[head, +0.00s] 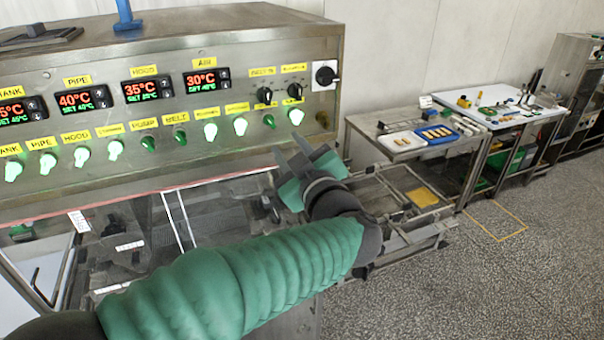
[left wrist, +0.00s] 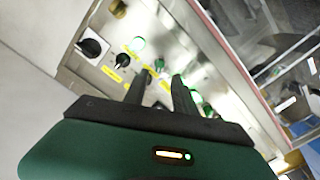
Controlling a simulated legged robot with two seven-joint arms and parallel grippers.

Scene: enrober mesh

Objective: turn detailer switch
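The control panel (head: 170,110) carries a lower row of green switches with yellow labels. The right-end labels are too small to read, so I cannot tell for certain which is the detailer switch. Near that end are a lit switch (head: 240,126), an unlit one (head: 269,121) and another lit one (head: 296,116). My left gripper (head: 302,158) is just below the row's right end, its fingers apart and empty. In the left wrist view its fingers (left wrist: 158,88) point at the panel, with a small unlit green switch (left wrist: 160,64) just beyond the gap. My right gripper is out of view.
Black knobs (head: 264,95) and a large black rotary switch (head: 326,75) sit above the row's right end. Red temperature displays (head: 148,91) are left of them. Below is the machine's wire mesh (head: 215,205). A side table (head: 400,145) with trays stands to the right.

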